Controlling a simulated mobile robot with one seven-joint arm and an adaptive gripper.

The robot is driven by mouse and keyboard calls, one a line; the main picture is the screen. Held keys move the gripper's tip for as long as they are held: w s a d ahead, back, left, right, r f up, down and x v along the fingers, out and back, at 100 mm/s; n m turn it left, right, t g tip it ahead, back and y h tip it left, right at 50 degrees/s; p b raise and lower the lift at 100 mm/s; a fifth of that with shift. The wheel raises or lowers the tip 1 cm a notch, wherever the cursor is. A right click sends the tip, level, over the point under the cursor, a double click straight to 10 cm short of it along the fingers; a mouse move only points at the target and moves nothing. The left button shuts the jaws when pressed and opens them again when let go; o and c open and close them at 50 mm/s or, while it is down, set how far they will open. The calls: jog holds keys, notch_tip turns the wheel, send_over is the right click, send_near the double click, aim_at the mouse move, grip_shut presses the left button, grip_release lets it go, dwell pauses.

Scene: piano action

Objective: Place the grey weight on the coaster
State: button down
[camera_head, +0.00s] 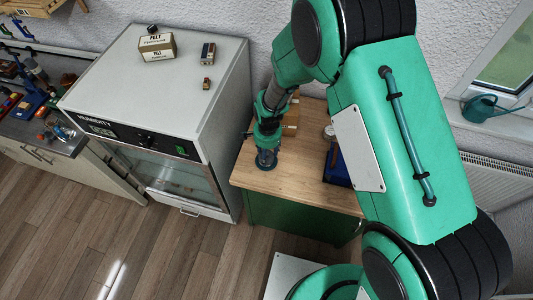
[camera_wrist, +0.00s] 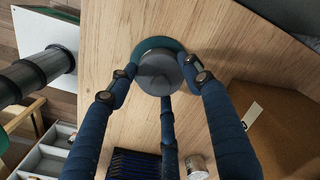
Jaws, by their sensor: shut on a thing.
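The grey weight (camera_wrist: 158,74) is a round, dark grey piece between the blue fingers of my gripper (camera_wrist: 160,70) in the wrist view. The fingers are closed around its sides. The coaster (camera_wrist: 152,43) is a dark teal disc whose rim shows behind and beside the weight; the rest is hidden under it. The weight overlaps the coaster, but I cannot tell whether it touches it. In the head view my gripper (camera_head: 267,145) points down near the front left part of the wooden bench top, where weight and coaster are too small to separate clearly.
The wooden bench top (camera_head: 285,180) has bare room in front. A dark blue box (camera_head: 338,166), a small round tin (camera_wrist: 197,166) and a brown box (camera_wrist: 282,128) stand on it. A humidity cabinet (camera_head: 185,75) is at the left, carrying a felt box (camera_head: 157,46).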

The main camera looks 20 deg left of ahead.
aim_at(268, 153)
dwell(0.3)
jog(key=c, duration=0.8)
grip_release()
jog(key=shift+f, duration=0.1)
jog(key=r, duration=1.2)
jog(key=shift+s+d+r, duration=0.1)
jog(key=shift+d+r, duration=0.05)
jog(key=shift+d, duration=0.05)
